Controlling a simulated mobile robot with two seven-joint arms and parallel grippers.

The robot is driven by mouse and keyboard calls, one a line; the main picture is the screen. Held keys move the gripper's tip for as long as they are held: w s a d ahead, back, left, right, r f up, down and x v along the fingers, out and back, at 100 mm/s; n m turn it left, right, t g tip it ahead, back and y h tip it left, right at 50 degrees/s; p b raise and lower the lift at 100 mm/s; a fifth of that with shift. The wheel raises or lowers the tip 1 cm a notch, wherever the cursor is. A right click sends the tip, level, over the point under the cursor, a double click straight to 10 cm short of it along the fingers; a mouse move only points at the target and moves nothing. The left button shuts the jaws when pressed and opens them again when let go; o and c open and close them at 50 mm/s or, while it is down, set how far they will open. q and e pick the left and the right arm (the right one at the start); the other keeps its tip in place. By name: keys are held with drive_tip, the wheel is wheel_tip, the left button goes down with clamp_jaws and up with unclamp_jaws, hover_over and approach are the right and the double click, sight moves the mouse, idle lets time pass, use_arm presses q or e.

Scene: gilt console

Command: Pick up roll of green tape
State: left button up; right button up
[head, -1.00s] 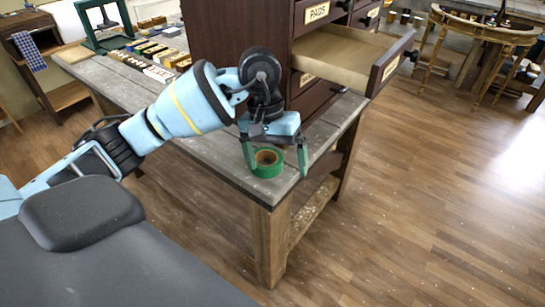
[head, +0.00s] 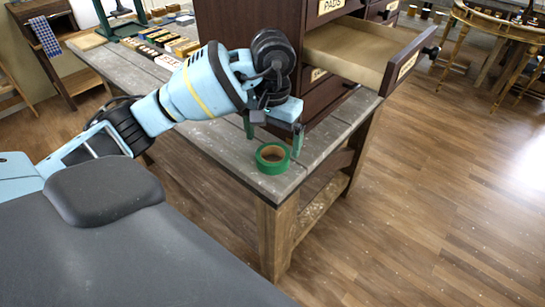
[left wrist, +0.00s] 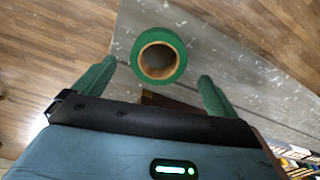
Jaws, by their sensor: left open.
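The roll of green tape (head: 272,158) lies flat on the grey wooden table (head: 225,150), near its front corner. Its brown core faces up. My left gripper (head: 273,138) is open above the table, just behind the roll in the head view, with its green fingers apart and empty. In the left wrist view the roll (left wrist: 159,55) lies ahead of the gap between the two green fingertips (left wrist: 158,72), a little toward the left finger. My right gripper is not in view.
A dark wooden cabinet (head: 240,28) stands on the table close behind the gripper, with an open drawer (head: 375,50) sticking out to the right. Small boxes (head: 165,42) and a green stand (head: 120,22) are farther back left. The table edge is close to the roll.

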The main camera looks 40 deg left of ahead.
sight(273, 150)
use_arm(q)
drive_tip(key=shift+d+f, duration=0.1)
drive_tip(key=shift+f, duration=2)
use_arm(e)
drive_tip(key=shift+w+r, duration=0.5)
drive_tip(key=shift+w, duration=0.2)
use_arm(q)
drive_tip(key=c, duration=1.1)
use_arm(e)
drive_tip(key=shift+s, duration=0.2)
use_arm(q)
drive_tip(key=shift+r, duration=0.15)
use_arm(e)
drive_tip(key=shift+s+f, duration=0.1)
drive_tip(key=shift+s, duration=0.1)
